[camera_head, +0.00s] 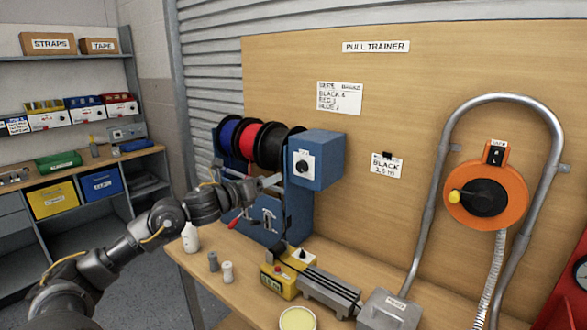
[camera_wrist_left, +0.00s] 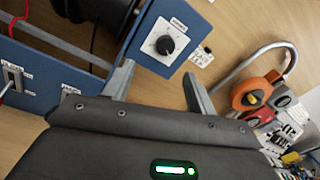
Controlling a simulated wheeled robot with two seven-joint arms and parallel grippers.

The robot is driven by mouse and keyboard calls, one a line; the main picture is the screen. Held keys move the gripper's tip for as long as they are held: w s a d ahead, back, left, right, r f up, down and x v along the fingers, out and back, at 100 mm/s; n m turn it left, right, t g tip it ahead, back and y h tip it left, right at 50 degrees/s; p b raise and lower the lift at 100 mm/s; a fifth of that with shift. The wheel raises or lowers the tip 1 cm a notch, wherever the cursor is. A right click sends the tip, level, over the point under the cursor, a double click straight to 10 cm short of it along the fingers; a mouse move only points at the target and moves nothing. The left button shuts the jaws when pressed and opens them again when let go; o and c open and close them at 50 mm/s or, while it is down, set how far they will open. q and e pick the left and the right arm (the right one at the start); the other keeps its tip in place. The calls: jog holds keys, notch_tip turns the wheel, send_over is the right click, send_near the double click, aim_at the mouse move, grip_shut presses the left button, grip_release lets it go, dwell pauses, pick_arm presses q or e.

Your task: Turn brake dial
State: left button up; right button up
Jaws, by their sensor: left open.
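The brake dial (camera_head: 303,164) is a black knob on a white plate on the front of a blue box (camera_head: 325,160). It also shows in the left wrist view (camera_wrist_left: 165,44), just beyond the fingertips. My left gripper (camera_head: 272,182) is just left of and below the dial in the head view. In the left wrist view my left gripper (camera_wrist_left: 158,72) is open, its two fingers spread to either side below the dial, with nothing between them. The fingers look apart from the dial. My right gripper is in neither view.
Blue, red and black cable reels (camera_head: 270,146) hang behind the box. A yellow unit (camera_head: 278,281) with a grey rail, a white bottle (camera_head: 190,237) and small cylinders stand on the bench. An orange reel (camera_head: 486,197) and bent pipe are at right.

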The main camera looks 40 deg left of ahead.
pick_arm(q)
jog(key=p, duration=0.2)
send_near(299, 168)
jog(key=w, duration=0.1)
jog(key=w+p, duration=0.1)
jog(key=w, duration=0.3)
jog(key=w+p, duration=0.1)
jog(key=w, duration=0.2)
jog(key=shift+d+r+p, duration=0.1)
jog(key=shift+d+p, duration=0.2)
jog(key=shift+d, duration=0.05)
jog(key=shift+w, duration=0.25)
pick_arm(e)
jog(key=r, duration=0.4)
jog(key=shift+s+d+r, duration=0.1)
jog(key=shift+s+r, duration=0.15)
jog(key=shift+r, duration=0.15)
pick_arm(q)
jog(key=shift+s, duration=0.1)
